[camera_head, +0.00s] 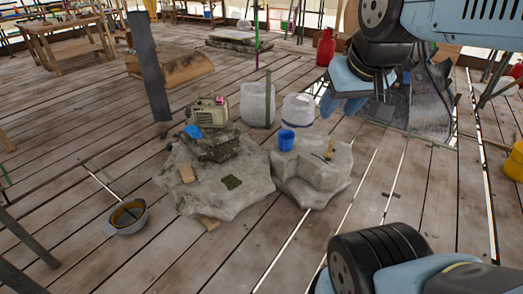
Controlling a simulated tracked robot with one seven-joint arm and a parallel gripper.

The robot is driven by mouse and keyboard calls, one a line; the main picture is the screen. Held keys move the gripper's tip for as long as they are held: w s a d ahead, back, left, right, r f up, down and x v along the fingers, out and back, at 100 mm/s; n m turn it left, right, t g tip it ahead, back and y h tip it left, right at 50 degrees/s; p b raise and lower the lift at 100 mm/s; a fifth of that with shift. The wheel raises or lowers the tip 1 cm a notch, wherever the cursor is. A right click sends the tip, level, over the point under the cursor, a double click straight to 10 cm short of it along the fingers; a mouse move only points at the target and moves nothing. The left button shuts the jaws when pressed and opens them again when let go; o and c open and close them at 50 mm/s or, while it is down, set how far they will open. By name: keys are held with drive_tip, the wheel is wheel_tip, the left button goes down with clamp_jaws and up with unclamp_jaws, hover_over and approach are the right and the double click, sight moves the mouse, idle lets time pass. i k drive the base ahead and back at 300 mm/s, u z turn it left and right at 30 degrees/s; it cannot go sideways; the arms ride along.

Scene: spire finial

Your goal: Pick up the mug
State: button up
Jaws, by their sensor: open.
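A small blue mug (286,140) stands upright on a pale stone block (312,172) near the middle of the head view. Its handle cannot be made out. My gripper (339,106) is at the upper right of the mug in the picture, with its light blue fingers pointing down. It is open, apart from the mug, and nothing shows between the fingers. How far it is from the mug in depth is hard to tell.
A larger stone (225,185) beside the block bears a radio (209,112) and a blue cloth. Two whitish containers (257,104) stand behind. A grey bowl (127,217) lies at left, a yellow bucket (514,162) at right. The plank floor in front is mostly clear.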

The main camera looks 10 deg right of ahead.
sight(285, 137)
drive_tip(key=u, duration=0.5)
drive_tip(key=k, duration=1.2)
drive_tip(key=u, duration=0.7)
drive_tip(key=i, duration=2.1)
drive_tip(key=z, duration=1.05)
drive_tip(key=i, duration=0.8)
drive_tip(key=z, duration=0.65)
drive_tip(key=i, duration=0.3)
drive_tip(key=z, duration=0.3)
drive_tip(key=k, duration=0.4)
